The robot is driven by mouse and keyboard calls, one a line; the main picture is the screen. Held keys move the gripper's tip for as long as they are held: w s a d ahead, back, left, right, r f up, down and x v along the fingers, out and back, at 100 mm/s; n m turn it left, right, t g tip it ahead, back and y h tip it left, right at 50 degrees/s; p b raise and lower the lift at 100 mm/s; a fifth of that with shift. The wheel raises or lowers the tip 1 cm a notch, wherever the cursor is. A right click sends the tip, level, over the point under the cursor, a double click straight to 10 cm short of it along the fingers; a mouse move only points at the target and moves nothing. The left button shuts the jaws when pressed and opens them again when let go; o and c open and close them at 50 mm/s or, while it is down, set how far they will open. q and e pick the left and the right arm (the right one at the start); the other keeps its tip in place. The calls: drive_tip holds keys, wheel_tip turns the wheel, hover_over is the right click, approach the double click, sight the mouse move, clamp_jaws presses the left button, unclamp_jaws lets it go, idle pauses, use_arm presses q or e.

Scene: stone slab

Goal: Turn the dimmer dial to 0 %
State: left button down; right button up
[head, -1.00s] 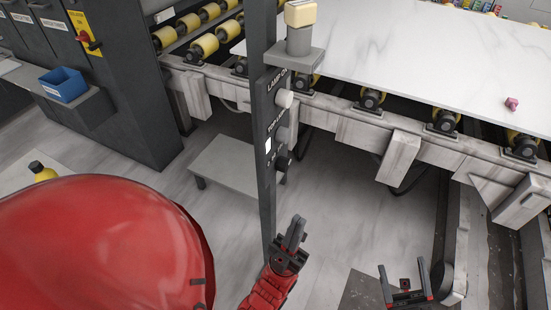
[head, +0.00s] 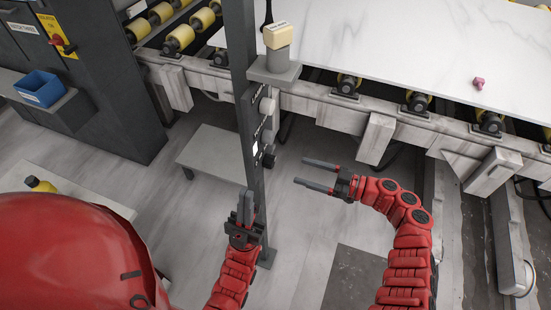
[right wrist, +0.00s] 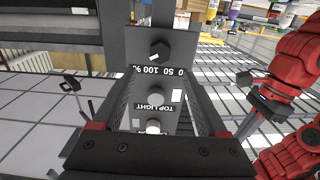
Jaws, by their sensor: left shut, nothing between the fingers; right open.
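The dimmer dial is a dark round knob (head: 268,157), low on the control panel of an upright grey post (head: 238,60). In the right wrist view the dimmer dial (right wrist: 160,50) appears above an upside-down "0 50 100 %" scale, with a small light mark at its lower left. My right gripper (head: 301,171) is open, its fingers pointing left at the panel, a short gap from the dial. In the right wrist view its fingers (right wrist: 160,78) flank the panel. My left gripper (head: 246,195) is shut and empty, in front of the post below the dial.
A low grey bench (head: 215,150) stands behind the post. The roller table with its marble slab (head: 400,45) is behind. Floor right of the post is open.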

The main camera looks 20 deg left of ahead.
sight(274, 162)
drive_tip(key=a, duration=0.4)
drive_tip(key=a+p, duration=0.1)
drive_tip(key=a, duration=0.3)
drive_tip(key=shift+w+a+r, duration=0.1)
drive_tip(key=shift+w+a, duration=0.05)
drive_tip(key=shift+w, duration=0.05)
drive_tip(key=shift+a, duration=0.55)
clamp_jaws()
